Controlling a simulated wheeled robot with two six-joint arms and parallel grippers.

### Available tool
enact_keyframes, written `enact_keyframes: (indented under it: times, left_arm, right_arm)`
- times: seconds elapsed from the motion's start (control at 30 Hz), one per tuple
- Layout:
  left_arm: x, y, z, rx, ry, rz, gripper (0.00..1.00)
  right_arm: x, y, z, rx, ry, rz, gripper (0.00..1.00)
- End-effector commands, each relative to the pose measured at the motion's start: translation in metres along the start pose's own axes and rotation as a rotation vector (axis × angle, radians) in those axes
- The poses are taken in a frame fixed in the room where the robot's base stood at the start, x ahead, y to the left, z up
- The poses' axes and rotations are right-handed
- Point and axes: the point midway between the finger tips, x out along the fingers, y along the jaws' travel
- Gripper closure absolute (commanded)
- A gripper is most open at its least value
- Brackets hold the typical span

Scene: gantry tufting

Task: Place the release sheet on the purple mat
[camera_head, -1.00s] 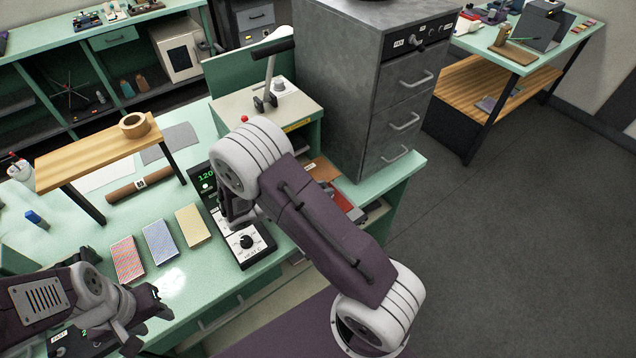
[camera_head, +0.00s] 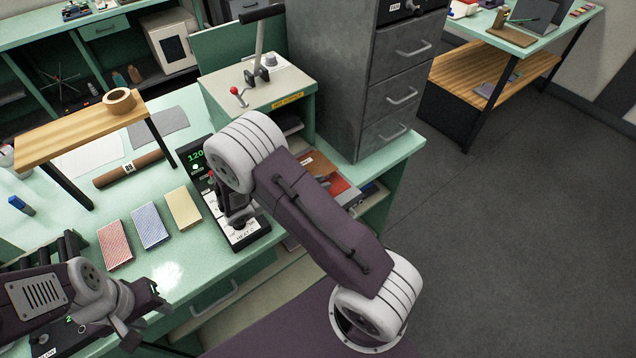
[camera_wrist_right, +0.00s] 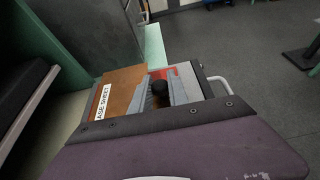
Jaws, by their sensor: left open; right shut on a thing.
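A flat brown piece (camera_wrist_right: 125,92) with a white label reading "…ASE SHEET" lies left of my right gripper's fingers in the right wrist view. In the head view a brown-orange patch (camera_head: 308,163) shows in the open bay beyond my right arm. My left gripper (camera_head: 146,314) is open and empty near the table's front edge. I cannot make out a purple mat.
A lever press (camera_head: 255,92) and a tall grey drawer cabinet (camera_head: 345,80) stand behind my right arm. Pink, blue and yellow pads (camera_head: 150,225) lie on the green table. A wooden riser (camera_head: 75,128) carries a tape roll (camera_head: 119,100). Open floor (camera_head: 520,230) is to the right.

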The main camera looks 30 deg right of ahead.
Motion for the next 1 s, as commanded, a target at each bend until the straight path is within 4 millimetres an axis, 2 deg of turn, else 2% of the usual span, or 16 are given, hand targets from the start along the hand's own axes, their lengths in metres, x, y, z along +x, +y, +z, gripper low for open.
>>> enact_keyframes:
  times: [0.7,0.73,0.8,1.0]
  left_arm:
    - [0.008,0.000,0.001,0.000,0.000,0.000,0.58]
    - [0.007,0.000,0.001,0.000,0.000,0.000,0.58]
    - [0.007,0.000,0.001,0.000,0.000,0.000,0.58]
    - [0.007,0.000,0.001,0.000,0.000,0.000,0.58]
  right_arm:
    - [0.004,0.000,-0.011,0.000,0.000,0.000,1.00]
    - [0.004,0.000,-0.010,0.000,0.000,0.000,0.71]
    - [0.004,0.000,-0.009,0.000,0.000,0.000,0.54]
    - [0.004,0.000,-0.009,0.000,0.000,0.000,0.54]
